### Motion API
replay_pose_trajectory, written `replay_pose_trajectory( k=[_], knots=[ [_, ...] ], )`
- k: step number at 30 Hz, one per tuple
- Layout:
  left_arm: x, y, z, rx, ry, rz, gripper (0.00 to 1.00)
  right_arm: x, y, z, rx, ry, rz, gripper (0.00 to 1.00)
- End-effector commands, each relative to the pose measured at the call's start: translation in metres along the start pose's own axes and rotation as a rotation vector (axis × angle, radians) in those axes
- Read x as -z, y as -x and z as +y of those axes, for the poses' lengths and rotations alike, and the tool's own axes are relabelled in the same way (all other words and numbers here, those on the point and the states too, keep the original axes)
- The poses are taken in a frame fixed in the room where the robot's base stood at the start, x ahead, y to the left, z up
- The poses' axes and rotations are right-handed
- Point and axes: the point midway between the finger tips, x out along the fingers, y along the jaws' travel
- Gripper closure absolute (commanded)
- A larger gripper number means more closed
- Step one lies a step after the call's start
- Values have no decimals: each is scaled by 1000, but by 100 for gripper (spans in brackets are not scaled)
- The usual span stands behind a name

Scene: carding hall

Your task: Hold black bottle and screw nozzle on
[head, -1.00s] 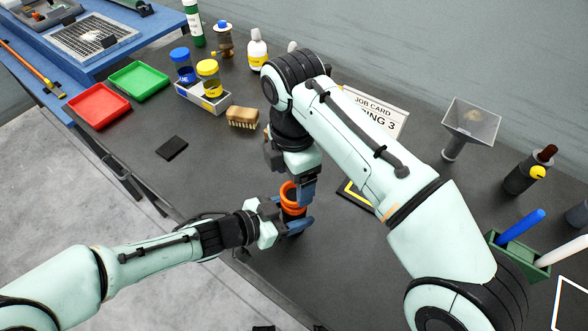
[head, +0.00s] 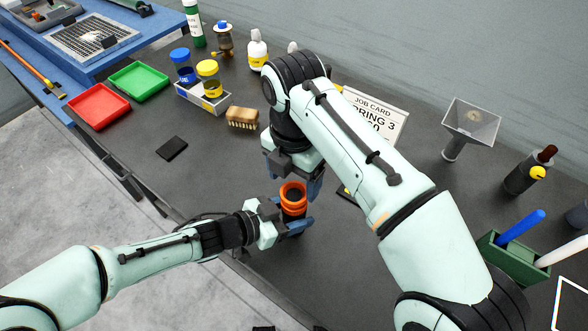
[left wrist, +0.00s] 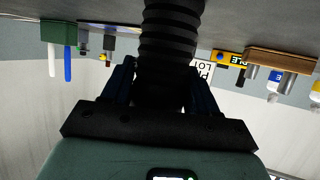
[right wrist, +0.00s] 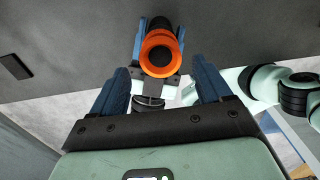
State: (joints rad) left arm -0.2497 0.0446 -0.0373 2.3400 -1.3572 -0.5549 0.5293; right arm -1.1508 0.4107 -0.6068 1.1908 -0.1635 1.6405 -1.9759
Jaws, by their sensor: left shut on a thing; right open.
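My left gripper (head: 287,226) is shut on the black bottle (head: 294,209), which stands upright at the table's front edge. The bottle's dark ribbed body shows between the blue fingers in the left wrist view (left wrist: 170,45). An orange ring-shaped nozzle (head: 292,191) with a dark centre sits on top of the bottle. In the right wrist view the orange nozzle (right wrist: 161,40) is seen from above. I cannot tell how tightly it sits. My right gripper (head: 291,176) is open and empty just above and behind the nozzle, its fingers apart from it.
A wooden brush (head: 243,118), a dark pad (head: 172,148) and red (head: 99,106) and green (head: 139,80) trays lie to the left.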

Motion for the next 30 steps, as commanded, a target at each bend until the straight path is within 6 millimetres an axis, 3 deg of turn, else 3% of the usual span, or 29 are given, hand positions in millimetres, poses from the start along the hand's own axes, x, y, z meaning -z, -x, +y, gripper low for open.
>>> replay_pose_trajectory(
  k=[6, 12, 24, 29, 30],
  knots=[
    [0, 0, 0, 0, 0, -1, 100, 1, -36, -1, 3, 0, 2, 22],
    [0, 0, 0, 0, 0, -1, 100, 0, -58, 0, 1, 0, 1, 22],
    [0, 0, 0, 0, 0, -1, 100, 0, -64, 0, -1, -1, 0, 22],
    [0, 0, 0, 0, 0, -1, 100, 0, -64, 0, -1, -1, 0, 74],
    [0, 0, 0, 0, 0, -1, 100, 0, -64, 0, -1, -1, 0, 79]
  ],
)
